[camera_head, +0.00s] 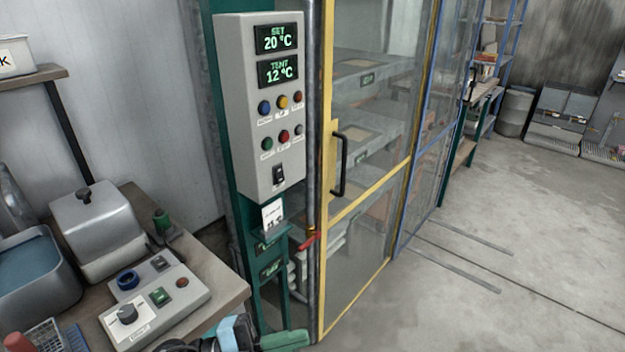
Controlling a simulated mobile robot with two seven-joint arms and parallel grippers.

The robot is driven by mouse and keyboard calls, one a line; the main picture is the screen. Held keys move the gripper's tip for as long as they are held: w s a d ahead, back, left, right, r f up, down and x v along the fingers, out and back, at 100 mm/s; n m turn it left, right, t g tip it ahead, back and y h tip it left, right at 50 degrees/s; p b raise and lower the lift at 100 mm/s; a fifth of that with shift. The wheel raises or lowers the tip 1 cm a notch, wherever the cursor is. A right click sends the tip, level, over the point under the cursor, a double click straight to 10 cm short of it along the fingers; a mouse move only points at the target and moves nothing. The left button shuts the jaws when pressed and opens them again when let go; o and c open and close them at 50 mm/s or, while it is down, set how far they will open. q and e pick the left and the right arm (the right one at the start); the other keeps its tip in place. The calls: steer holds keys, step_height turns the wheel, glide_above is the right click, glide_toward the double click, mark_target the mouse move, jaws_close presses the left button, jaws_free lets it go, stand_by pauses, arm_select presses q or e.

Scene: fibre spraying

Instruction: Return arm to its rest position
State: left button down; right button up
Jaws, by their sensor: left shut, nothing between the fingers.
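My left gripper (238,334) shows at the bottom edge, just right of the workbench corner. Only its black and pale blue parts are in view, and the frame edge cuts off the rest. It is shut and empty. It is low in front of the green post under the grey control panel (258,110), apart from the panel's buttons. The panel's displays read SET 20 °C and TENT 12 °C. My right gripper is not in view.
A workbench (215,278) at left holds a grey control box (155,300), a lidded metal box (97,230) and a blue-lined basin (35,272). A yellow-framed glass door (372,210) with a black handle (340,165) stands right of the panel. The concrete floor at right is clear.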

arm_select(q)
steer(key=s+a+f+n+t+y, duration=0.1)
steer(key=a+f+n+t+y, duration=0.95)
steer(key=n, duration=0.75)
steer(key=s+a+f+n+g+y, duration=0.2)
steer(key=s+a+f+n+y, duration=0.1)
steer(key=s+f, duration=0.5)
steer(key=s+a+f+n+g+y, duration=0.3)
steer(key=s+f+n+y, duration=0.1)
steer(key=s+f, duration=0.5)
steer(key=shift+s+a, duration=0.15)
steer(key=shift+s, duration=0.6)
